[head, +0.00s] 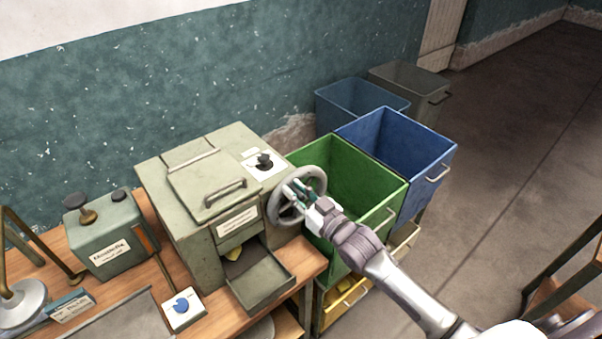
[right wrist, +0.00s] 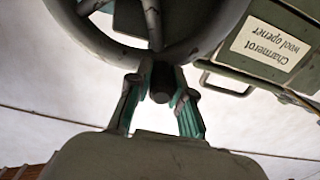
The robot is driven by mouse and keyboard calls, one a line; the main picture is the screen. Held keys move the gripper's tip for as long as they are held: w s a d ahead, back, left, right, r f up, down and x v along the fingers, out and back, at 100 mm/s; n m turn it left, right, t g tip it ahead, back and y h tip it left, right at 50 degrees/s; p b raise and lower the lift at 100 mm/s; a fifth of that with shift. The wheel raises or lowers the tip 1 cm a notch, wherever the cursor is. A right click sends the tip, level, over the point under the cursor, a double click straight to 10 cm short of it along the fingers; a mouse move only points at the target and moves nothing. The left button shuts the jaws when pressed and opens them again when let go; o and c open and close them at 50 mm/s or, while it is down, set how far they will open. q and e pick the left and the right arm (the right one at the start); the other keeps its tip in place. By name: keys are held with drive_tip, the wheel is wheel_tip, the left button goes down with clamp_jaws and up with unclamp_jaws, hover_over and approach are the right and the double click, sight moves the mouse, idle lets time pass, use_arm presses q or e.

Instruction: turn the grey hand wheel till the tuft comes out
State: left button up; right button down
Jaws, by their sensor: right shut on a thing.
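The grey hand wheel (head: 318,177) is on the right side of a grey-green machine (head: 160,183), labelled as a wool opener in the right wrist view. My right gripper (head: 297,192) is at the wheel, its arm coming from the lower right. In the right wrist view the fingers of my right gripper (right wrist: 162,95) are closed around the dark knob (right wrist: 162,78) of the hand wheel (right wrist: 195,45). A small yellow tuft (head: 234,254) shows in the machine's front opening, at the back of the outlet tray (head: 262,283). My left gripper is not in view.
A green bin (head: 347,157) stands close behind the wheel, with a blue bin (head: 425,137) beside it.

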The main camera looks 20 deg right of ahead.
drive_tip(key=c, duration=1.2)
unclamp_jaws()
drive_tip(key=shift+f, duration=0.45)
drive_tip(key=shift+o, duration=0.8)
drive_tip(key=shift+d+r, duration=0.1)
drive_tip(key=shift+s, duration=0.35)
drive_tip(key=v, duration=0.7)
drive_tip(key=shift+s+r, duration=0.2)
